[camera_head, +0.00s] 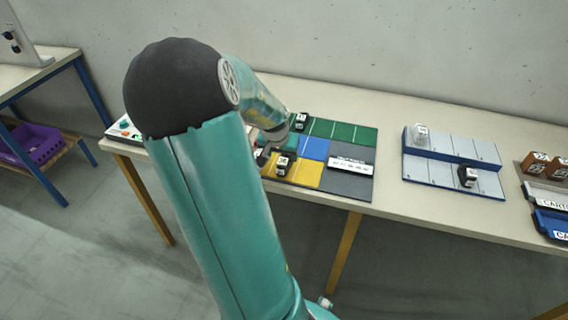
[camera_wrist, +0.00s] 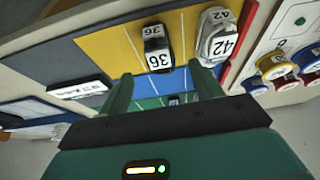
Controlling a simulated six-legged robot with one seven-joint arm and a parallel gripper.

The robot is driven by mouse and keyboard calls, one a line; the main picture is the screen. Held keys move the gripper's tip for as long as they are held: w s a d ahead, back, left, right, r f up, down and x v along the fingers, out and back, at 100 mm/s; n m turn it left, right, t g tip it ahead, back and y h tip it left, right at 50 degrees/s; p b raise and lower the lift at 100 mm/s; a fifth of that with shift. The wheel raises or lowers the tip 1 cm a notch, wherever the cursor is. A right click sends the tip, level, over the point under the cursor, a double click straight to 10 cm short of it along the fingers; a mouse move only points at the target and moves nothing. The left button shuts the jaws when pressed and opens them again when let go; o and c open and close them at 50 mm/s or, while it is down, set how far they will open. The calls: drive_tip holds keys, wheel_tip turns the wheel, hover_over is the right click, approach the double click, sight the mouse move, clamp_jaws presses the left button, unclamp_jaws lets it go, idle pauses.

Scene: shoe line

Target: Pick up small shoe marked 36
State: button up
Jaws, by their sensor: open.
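In the wrist view a small black shoe with a white label reading 36 (camera_wrist: 157,56) sits on the yellow zone of the sorting mat (camera_wrist: 103,47). My gripper (camera_wrist: 160,80) is open, with one finger on either side below the shoe in the picture and nothing between the fingertips. A grey-white shoe marked 42 (camera_wrist: 215,38) stands to its right. In the head view a dark shoe with a white label (camera_head: 284,164) stands on the yellow zone, close to my gripper (camera_head: 264,153); its number is too small to read.
Another dark shoe (camera_head: 301,121) is on the green zone. A white sign (camera_head: 351,164) lies on the grey zone. A blue-grey rack (camera_head: 452,150) with two shoes stands to the right, then brown boxes (camera_head: 536,162). Bare table lies between mat and rack.

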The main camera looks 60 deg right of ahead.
sight(283, 159)
drive_tip(key=shift+s+d+f, duration=0.15)
drive_tip(key=shift+s+f, duration=0.05)
drive_tip(key=shift+f, duration=0.25)
drive_tip(key=x, duration=0.4)
drive_tip(key=shift+w+f, duration=0.3)
drive_tip(key=shift+f, duration=0.1)
drive_tip(key=c, duration=1.1)
drive_tip(key=shift+r, duration=0.1)
